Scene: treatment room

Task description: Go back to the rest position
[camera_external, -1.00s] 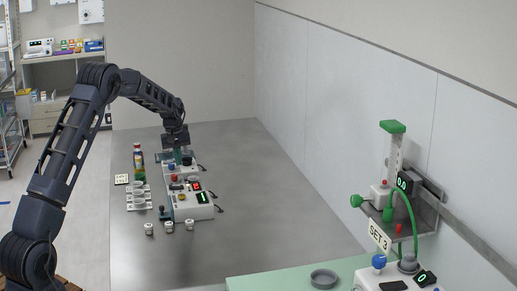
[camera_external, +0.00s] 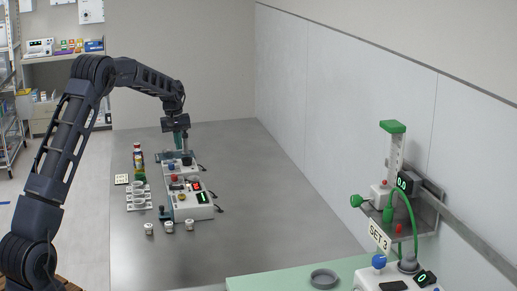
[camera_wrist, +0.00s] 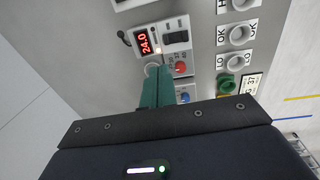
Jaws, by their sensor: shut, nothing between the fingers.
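My gripper (camera_external: 180,148) points down above the far end of the row of white devices in the external view. Its two green fingers (camera_wrist: 157,90) are together and hold nothing in the wrist view. Below them is a white device (camera_wrist: 176,40) with a red display reading 24.0, a red knob (camera_wrist: 181,68) and a blue knob (camera_wrist: 184,97). The fingers hide part of that device. From these views I cannot tell exactly how high the fingertips are above it.
A bottle (camera_external: 138,157) stands left of the devices, near a row of white holders (camera_external: 138,197). Several small jars (camera_external: 169,227) stand in front. The grey table (camera_external: 270,200) is clear to the right. A tall apparatus (camera_external: 394,160) is at the right wall.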

